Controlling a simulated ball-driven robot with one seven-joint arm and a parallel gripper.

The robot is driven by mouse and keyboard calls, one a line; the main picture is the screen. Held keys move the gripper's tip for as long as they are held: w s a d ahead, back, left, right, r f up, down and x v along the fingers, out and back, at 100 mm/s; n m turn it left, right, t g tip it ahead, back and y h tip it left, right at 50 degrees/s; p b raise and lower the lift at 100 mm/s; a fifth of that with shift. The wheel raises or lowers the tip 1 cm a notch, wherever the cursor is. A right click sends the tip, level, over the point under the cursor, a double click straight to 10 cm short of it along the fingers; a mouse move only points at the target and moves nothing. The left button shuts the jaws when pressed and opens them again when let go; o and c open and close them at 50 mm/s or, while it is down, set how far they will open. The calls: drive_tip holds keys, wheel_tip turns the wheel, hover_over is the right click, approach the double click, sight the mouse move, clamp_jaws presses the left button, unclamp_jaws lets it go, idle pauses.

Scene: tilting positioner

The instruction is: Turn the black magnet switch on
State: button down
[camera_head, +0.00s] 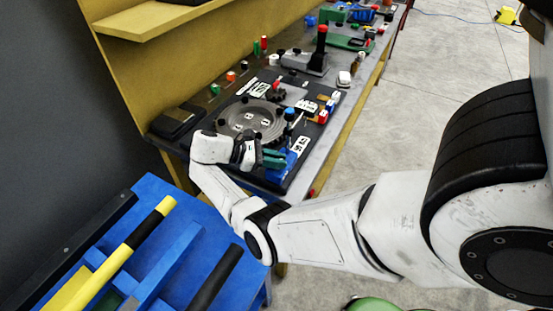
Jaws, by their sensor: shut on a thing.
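The tilting positioner's round grey metal disc (248,118) lies on a black base board on the workbench. My gripper (275,158) is at the near edge of the disc, beside a blue block (289,160). Its greenish fingers are shut on a small dark part, mostly hidden between them. I cannot tell whether this part is the black magnet switch. Several small black knobs stand around the disc, and none can be surely told as the switch.
Right of the disc are small coloured blocks and white labels. Behind stands a grey block with a black, red-topped post (321,45). A black tray (178,122) lies left. A blue rack (168,262) with yellow and black bars is in front. Floor at right is open.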

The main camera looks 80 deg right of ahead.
drive_tip(key=shift+m+g+y, duration=0.4)
drive_tip(key=shift+m+y, duration=1.5)
drive_tip(key=shift+y, duration=0.3)
drive_tip(key=shift+f+m+y+b, duration=0.1)
drive_tip(key=shift+m+y+b, duration=0.7)
drive_tip(key=shift+y+b, duration=0.1)
drive_tip(key=shift+m+y+b, duration=0.75)
drive_tip(key=shift+m+y, duration=0.05)
drive_tip(key=shift+y, duration=0.1)
drive_tip(key=c, duration=1.1)
unclamp_jaws()
drive_tip(key=shift+c, duration=0.2)
drive_tip(key=shift+r, duration=0.2)
